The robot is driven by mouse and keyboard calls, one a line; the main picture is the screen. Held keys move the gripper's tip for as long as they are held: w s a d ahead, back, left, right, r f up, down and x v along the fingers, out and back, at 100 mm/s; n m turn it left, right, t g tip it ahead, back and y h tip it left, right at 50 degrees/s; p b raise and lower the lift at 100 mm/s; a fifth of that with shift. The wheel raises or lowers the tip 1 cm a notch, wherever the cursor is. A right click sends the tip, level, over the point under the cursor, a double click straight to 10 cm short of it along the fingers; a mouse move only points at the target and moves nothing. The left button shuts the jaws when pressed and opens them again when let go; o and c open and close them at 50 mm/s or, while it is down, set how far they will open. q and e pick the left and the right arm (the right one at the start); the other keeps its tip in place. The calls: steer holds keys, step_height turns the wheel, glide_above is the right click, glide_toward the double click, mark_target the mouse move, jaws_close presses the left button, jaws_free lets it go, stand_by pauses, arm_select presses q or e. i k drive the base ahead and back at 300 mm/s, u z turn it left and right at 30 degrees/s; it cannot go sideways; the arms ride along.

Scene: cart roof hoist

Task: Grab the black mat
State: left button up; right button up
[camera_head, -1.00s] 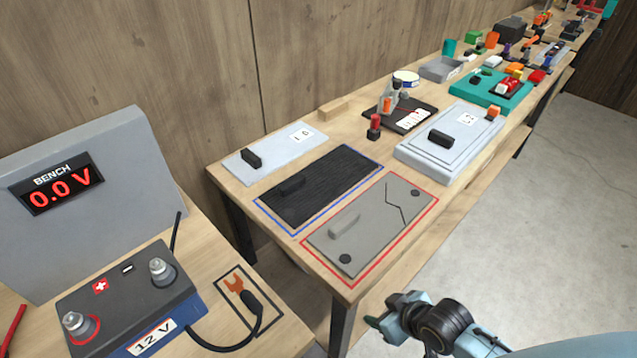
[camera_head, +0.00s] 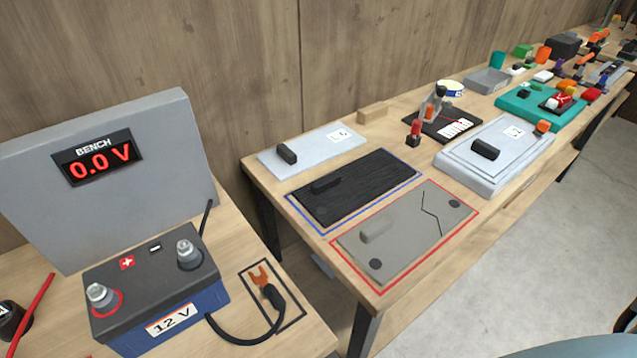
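The black mat (camera_head: 371,188) is a dark, ribbed rectangular panel with a black raised handle (camera_head: 325,185) near its left end. It lies flat inside a blue outline on the wooden table, between a light grey panel behind it and a cracked grey panel in front. Nothing covers it. My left gripper is not in view. My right gripper is not in view either; only a piece of my arm (camera_head: 570,347) shows at the bottom right corner.
The cracked grey panel (camera_head: 405,238) lies in a red outline at the table's front edge. A light grey panel (camera_head: 325,149) and a pale raised slab (camera_head: 480,172) lie close by. At left stand a 12 V battery (camera_head: 150,262), a cable clip (camera_head: 268,285) and a BENCH display (camera_head: 95,215).

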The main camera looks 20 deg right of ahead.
mark_target(330, 198)
steer(key=u, duration=0.8)
steer(key=k, duration=0.8)
steer(key=z, duration=0.45)
steer(key=i, duration=0.3)
